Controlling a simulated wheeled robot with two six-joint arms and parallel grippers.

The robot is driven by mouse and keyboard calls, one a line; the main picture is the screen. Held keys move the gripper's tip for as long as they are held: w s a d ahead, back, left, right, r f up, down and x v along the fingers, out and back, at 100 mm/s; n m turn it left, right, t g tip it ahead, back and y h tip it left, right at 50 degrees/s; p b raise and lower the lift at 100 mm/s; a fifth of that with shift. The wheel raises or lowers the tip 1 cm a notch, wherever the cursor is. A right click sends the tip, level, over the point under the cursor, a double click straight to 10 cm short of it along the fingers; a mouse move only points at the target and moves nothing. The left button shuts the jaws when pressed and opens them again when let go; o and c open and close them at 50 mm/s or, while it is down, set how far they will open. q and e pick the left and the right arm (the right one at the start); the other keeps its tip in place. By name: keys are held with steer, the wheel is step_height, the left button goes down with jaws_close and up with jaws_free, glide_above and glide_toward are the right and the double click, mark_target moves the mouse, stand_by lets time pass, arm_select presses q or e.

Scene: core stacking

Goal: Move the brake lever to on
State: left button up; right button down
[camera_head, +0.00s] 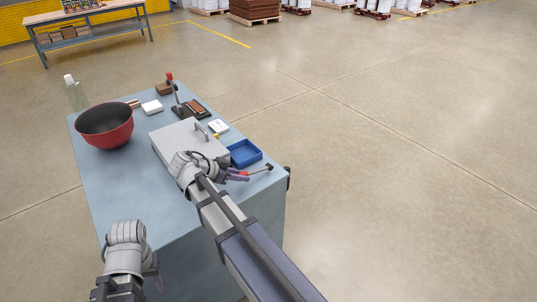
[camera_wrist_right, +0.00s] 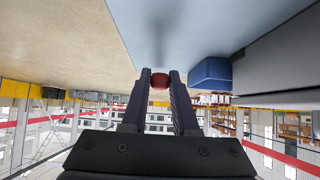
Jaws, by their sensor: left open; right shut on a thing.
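My right gripper (camera_head: 240,175) is shut on the red grip (camera_wrist_right: 160,80) of a thin rod (camera_head: 257,170), which I take to be the brake lever. The rod runs right to a dark end by the table's right edge. In the right wrist view, the grip is between the fingertips, and the rod is hidden behind it. Any on or off marking cannot be read. My left gripper (camera_head: 154,275) is open at the table's front left, apart from everything; its fingers are partly hidden by the wrist.
A blue tray (camera_head: 245,153) lies just behind my right gripper. A grey lidded box (camera_head: 180,142), a red bowl (camera_head: 104,126), a white block (camera_head: 152,107) and an upright red-knobbed stick (camera_head: 173,87) on a dark base stand on the blue table (camera_head: 110,185). The table's left front is bare.

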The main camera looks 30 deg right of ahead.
steer(key=shift+a+f+b, duration=0.2)
steer(key=shift+f+b, duration=0.8)
steer(key=shift+b, duration=0.05)
steer(key=c, duration=0.6)
jaws_free()
steer(key=shift+r, duration=0.15)
steer(key=p+v, duration=0.5)
steer(key=v, duration=0.1)
steer(key=shift+a+r, duration=0.2)
steer(key=shift+r, duration=0.2)
steer(key=shift+s+a+r, duration=0.1)
steer(key=shift+a+r, duration=0.1)
steer(key=shift+a, duration=0.2)
steer(key=shift+a, duration=0.1)
